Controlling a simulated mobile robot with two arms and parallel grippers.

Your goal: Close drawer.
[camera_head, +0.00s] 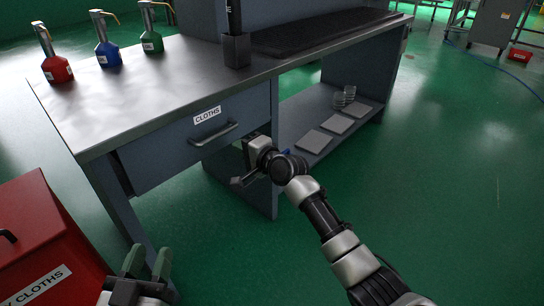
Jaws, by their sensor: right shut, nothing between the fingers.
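The drawer (165,156) is a grey-blue front under the left part of the metal bench, with a white label reading CLOTHS (207,115) and a dark bar handle (214,134). Its front looks close to the bench frame; I cannot tell whether a small gap is left. My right gripper (239,181) is shut and empty, just below and right of the handle, near the drawer's lower right corner. Its fingers are partly hidden by the wrist, and I cannot tell if it touches the drawer. My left gripper (148,258) is open and empty at the bottom left, below the drawer.
Red, blue and green pump bottles (107,53) stand on the bench top (160,85). A red bin (45,225) stands at the lower left, near my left gripper. A lower shelf (300,115) holds flat grey pads and clear dishes.

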